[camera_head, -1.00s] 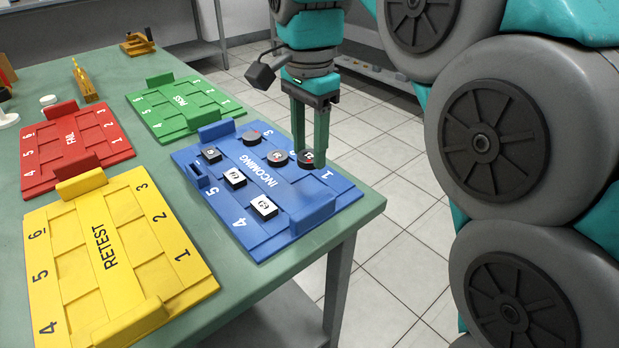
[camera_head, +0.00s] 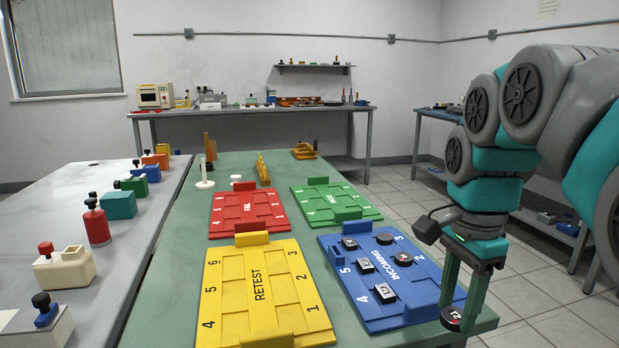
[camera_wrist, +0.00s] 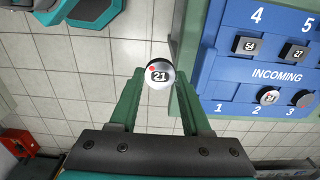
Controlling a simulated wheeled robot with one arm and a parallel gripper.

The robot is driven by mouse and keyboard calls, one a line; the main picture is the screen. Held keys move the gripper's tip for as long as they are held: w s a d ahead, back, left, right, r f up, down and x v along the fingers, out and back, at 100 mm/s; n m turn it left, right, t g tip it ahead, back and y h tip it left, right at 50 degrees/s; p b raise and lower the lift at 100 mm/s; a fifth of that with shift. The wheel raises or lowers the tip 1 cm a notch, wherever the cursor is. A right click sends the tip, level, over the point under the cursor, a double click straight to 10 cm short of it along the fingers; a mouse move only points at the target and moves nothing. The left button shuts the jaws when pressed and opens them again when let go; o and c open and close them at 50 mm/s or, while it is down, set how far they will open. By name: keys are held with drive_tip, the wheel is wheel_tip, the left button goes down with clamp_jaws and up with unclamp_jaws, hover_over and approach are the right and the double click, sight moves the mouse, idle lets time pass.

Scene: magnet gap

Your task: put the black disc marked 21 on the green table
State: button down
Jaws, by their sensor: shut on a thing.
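My gripper (camera_head: 458,308) is shut on the black disc marked 21 (camera_head: 452,319), near the right edge of the green table (camera_head: 178,290). In the wrist view the disc (camera_wrist: 160,74), with a pale marked face and a red dot, sits between the green fingertips of my gripper (camera_wrist: 160,80). Floor tiles lie behind it there, just outside the table edge (camera_wrist: 184,118). The blue INCOMING tray (camera_head: 340,270) lies on the table to the left of my gripper. Its slot 1 is empty in the wrist view.
The blue tray holds black square blocks (camera_head: 364,265) and discs (camera_head: 384,238). A yellow RETEST tray (camera_head: 230,305), a red FAIL tray (camera_head: 225,213) and a green PASS tray (camera_head: 315,200) share the table. Bare strips run along its left side and front right corner.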

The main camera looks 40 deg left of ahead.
drive_tip(key=shift+d+f, duration=0.35)
drive_tip(key=shift+f, duration=0.25)
drive_tip(key=shift+d+f, duration=0.35)
drive_tip(key=shift+f, duration=0.25)
drive_tip(key=w+d+f+n, duration=0.2)
drive_tip(key=w+d+f, duration=0.2)
drive_tip(key=f, duration=1)
drive_tip(key=w+d+f+n, duration=0.3)
drive_tip(key=d+f, duration=0.7)
drive_tip(key=f, duration=0.5)
drive_tip(key=w+d+f+n, duration=0.3)
drive_tip(key=d+f, duration=0.5)
drive_tip(key=f, duration=0.7)
drive_tip(key=shift+w+f, duration=0.15)
drive_tip(key=shift+w, duration=0.65)
